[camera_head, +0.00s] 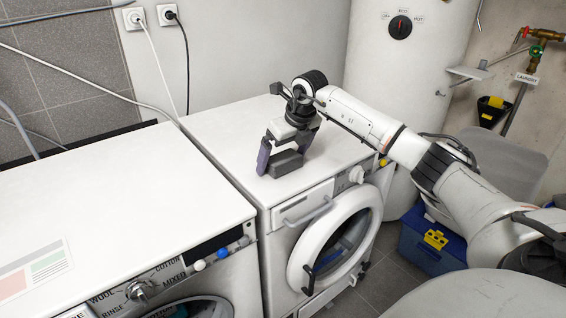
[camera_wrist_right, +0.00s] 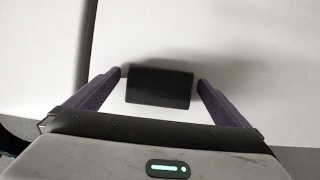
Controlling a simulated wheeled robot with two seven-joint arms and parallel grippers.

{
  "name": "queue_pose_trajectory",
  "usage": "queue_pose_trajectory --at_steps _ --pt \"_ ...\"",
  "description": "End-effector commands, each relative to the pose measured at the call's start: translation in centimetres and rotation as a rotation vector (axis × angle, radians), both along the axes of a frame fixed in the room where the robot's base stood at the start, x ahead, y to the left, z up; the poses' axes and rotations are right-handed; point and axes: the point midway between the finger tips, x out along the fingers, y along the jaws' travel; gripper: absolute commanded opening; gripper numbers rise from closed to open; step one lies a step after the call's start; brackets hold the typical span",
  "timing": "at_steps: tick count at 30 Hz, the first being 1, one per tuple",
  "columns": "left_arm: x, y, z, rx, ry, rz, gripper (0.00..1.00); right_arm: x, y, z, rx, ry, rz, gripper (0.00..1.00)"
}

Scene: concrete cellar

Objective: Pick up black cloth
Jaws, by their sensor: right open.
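The black cloth (camera_head: 287,164) looks like a small dark rectangular block lying on top of the right-hand washing machine (camera_head: 225,143), near its front edge. In the right wrist view the cloth (camera_wrist_right: 160,88) sits between the two purple-grey fingers, with a gap on either side. My right gripper (camera_head: 283,157) points down over the cloth, open, with one finger to each side of it. The right gripper also shows in its wrist view (camera_wrist_right: 160,78). I cannot tell how far its fingertips are above the machine top. My left gripper is not in view.
A second white machine (camera_head: 110,205) with a paper sheet on top stands at the left, a narrow gap between them. The right-hand machine's round door (camera_head: 335,245) stands ajar. A white boiler (camera_head: 408,70) stands behind, and a blue box (camera_head: 430,245) is on the floor.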

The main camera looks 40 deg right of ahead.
Motion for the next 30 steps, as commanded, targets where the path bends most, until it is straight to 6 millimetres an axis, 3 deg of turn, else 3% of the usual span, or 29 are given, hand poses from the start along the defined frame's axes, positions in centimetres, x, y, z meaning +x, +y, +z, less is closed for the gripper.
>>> queue_pose_trajectory --at_steps 5,13,14,23,30 --pt "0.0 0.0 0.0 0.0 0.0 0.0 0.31 0.0 0.0 0.0 -0.001 0.0 0.0 1.0" --pt "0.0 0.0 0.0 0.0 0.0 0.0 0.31 0.0 0.0 0.0 0.0 -0.001 0.0 0.58" --pt "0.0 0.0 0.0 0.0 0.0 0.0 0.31 0.0 0.0 0.0 0.0 -0.001 0.0 0.56" --pt "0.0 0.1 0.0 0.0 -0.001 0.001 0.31 0.1 0.0 0.8 0.0 -0.004 0.0 0.56" --pt "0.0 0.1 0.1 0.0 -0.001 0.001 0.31 0.1 0.0 5.3 -0.002 -0.007 0.0 0.56"
